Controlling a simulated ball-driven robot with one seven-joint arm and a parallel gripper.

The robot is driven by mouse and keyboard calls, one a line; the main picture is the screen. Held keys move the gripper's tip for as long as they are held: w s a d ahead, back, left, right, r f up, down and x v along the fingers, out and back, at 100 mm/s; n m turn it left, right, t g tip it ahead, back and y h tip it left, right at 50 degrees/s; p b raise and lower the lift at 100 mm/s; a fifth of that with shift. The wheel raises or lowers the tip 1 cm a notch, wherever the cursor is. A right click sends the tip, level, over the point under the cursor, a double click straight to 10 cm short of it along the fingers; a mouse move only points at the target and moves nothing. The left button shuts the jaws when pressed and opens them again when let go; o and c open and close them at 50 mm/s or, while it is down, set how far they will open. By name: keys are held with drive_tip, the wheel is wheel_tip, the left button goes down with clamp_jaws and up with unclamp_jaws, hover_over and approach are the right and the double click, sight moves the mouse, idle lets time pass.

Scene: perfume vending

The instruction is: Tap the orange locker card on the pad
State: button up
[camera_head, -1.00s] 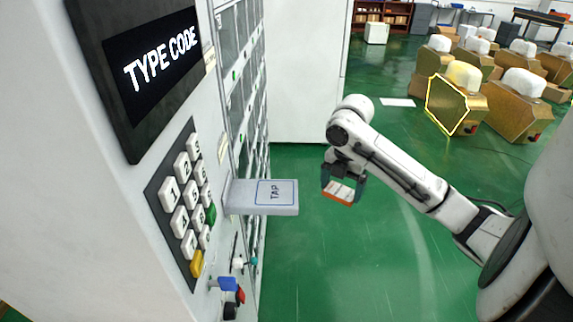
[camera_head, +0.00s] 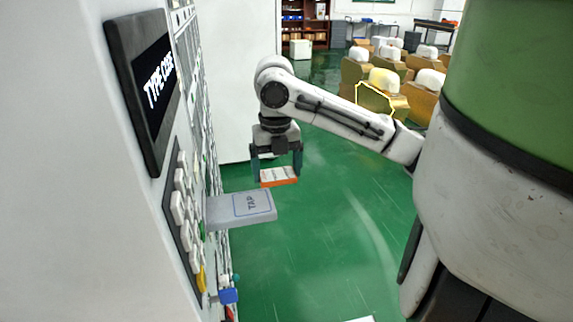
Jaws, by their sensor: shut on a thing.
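My gripper (camera_head: 277,172) is shut on the orange locker card (camera_head: 279,182), which has a white printed face and an orange edge. The card hangs between the two fingers, lying roughly flat. The grey pad (camera_head: 241,207), marked TAP inside a blue outline, juts out to the right from the locker wall. In the picture the card is just above and a little beyond the pad's right part. I cannot tell the exact gap, but the card looks apart from the pad.
A dark screen (camera_head: 145,85) reading TYPE CODE is on the white wall at left, above a keypad (camera_head: 181,213). A blue knob (camera_head: 228,296) sticks out below the pad. Green floor (camera_head: 330,250) is open.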

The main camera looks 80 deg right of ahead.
sight(293, 171)
drive_tip(key=w, duration=0.2)
drive_tip(key=w+a+f, duration=0.1)
drive_tip(key=w+a, duration=0.1)
drive_tip(key=w, duration=0.1)
drive_tip(key=shift+w+a+f, duration=0.2)
drive_tip(key=shift+w+f, duration=0.1)
drive_tip(key=shift+w, duration=0.05)
drive_tip(key=shift+f+b, duration=0.65)
drive_tip(key=shift+b, duration=0.1)
drive_tip(key=shift+f+b, duration=0.65)
drive_tip(key=shift+f, duration=0.2)
drive_tip(key=shift+r+p, duration=1.7)
drive_tip(key=shift+r, duration=0.35)
drive_tip(key=shift+s+d+b, duration=0.2)
drive_tip(key=shift+s+d, duration=0.45)
drive_tip(key=shift+s, duration=0.9)
drive_tip(key=shift+s+d+b, duration=0.2)
drive_tip(key=shift+s+d, duration=0.5)
drive_tip(key=shift+s, duration=0.9)
drive_tip(key=shift+s+d+b, duration=0.2)
drive_tip(key=shift+s+d, duration=0.45)
drive_tip(key=shift+s, duration=0.9)
